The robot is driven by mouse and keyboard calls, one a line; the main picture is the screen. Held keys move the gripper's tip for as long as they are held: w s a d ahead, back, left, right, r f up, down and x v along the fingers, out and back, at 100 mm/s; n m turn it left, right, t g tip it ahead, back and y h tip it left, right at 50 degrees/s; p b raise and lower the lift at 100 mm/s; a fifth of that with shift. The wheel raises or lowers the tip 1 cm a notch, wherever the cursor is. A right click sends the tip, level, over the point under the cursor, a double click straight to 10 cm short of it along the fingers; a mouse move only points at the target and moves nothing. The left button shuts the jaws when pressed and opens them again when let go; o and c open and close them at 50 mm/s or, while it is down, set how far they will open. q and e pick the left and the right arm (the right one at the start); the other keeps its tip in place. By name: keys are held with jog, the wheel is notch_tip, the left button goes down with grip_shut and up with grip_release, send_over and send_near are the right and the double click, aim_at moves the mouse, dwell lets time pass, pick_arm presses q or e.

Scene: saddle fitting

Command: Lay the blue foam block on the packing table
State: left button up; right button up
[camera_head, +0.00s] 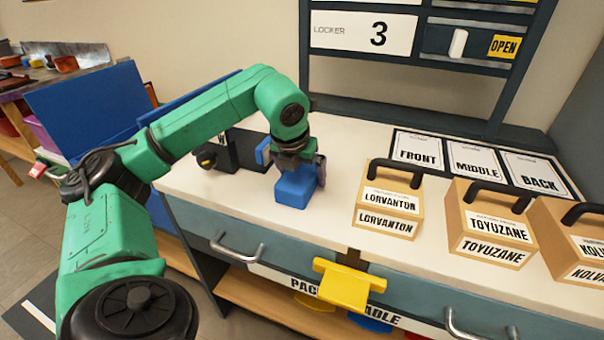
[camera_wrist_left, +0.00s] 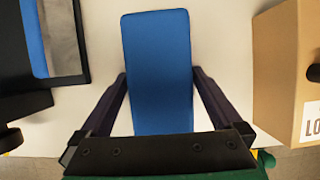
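The blue foam block (camera_head: 295,187) is on or just above the pale top of the packing table (camera_head: 330,150), near its left part; I cannot tell whether it touches. In the left wrist view the block (camera_wrist_left: 158,70) lies lengthwise between my two dark fingers. My left gripper (camera_head: 298,163) points down over the block. Its fingertips (camera_wrist_left: 159,72) meet the block's two long sides and look shut on it. The gripper hides part of the block's upper end. My right gripper is not in view.
A box marked LORVANTON (camera_head: 388,212) stands right of the block, then a TOYUZANE box (camera_head: 492,232) and another. FRONT, MIDDLE and BACK cards (camera_head: 475,163) lie behind them. A black device (camera_head: 222,153) stands left. A yellow bracket (camera_head: 345,287) juts from the table front.

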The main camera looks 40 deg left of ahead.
pick_arm(q)
jog(key=shift+r, duration=0.35)
jog(key=p+v, duration=0.2)
jog(key=v, duration=0.9)
jog(key=shift+d+r+p, duration=0.15)
jog(key=shift+r+p, duration=0.1)
jog(key=shift+p, duration=0.15)
jog(key=shift+s+r, duration=0.1)
jog(key=shift+s, duration=0.05)
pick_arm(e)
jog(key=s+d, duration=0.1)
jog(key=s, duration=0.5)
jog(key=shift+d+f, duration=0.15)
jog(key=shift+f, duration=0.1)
